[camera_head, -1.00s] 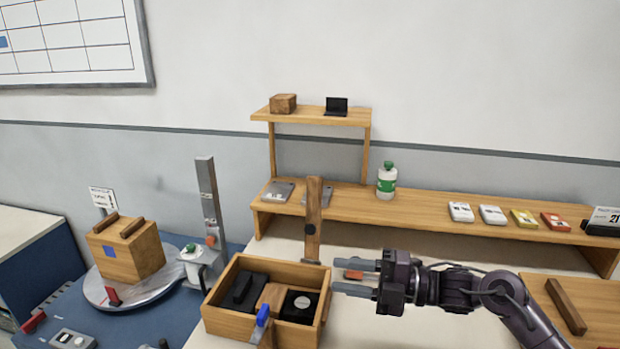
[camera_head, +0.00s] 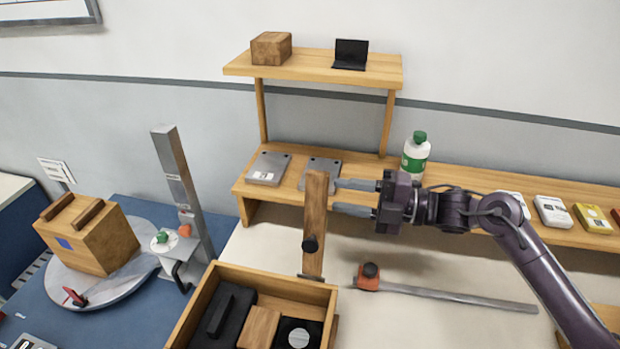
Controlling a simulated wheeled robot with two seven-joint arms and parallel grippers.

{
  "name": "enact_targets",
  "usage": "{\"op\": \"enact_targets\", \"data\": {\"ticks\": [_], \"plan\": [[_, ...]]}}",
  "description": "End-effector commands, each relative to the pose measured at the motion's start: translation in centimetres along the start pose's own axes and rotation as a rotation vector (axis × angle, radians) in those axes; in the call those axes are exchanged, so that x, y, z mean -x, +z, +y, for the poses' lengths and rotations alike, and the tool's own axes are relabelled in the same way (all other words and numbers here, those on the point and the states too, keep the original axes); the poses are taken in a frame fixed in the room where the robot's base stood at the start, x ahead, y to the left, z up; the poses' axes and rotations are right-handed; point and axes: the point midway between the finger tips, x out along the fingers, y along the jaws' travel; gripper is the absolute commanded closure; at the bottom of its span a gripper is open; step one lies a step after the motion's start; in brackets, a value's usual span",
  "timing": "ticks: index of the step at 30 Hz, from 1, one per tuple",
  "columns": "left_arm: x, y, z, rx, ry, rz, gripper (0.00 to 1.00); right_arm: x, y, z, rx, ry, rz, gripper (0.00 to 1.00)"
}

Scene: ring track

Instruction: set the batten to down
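The batten (camera_head: 316,205) is a wooden bar standing upright, with a black knob (camera_head: 310,245) on its lower part. It rises behind the back edge of the wooden box. My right gripper (camera_head: 337,197) comes in from the right, just right of the batten's upper part. Its two grey fingers point left and are apart, with nothing between them. I cannot tell whether the fingertips touch the batten. My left gripper is not in view.
An open wooden box (camera_head: 200,302) holds dark items in front. A grey bar with an orange end (camera_head: 368,278) lies on the pale table, right of the batten. A shelf (camera_head: 330,68), a green-capped bottle (camera_head: 415,158) and a wooden cube on a turntable (camera_head: 150,283) stand around.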

Motion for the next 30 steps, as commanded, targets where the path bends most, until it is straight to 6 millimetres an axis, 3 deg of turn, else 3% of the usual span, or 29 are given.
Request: {"op": "enact_targets", "data": {"ticks": [13, 25, 30], "plan": [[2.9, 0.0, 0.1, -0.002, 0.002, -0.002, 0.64, -6.5, -0.1, 0.4, -0.001, 0.002, 0.001, 0.64], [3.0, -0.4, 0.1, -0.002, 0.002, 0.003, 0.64, -7.5, 0.0, 0.0, 0.001, -0.001, 0.0, 0.64], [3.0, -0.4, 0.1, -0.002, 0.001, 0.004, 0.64, -7.4, 0.0, 0.0, 0.001, 0.0, 0.0, 0.85]]}}
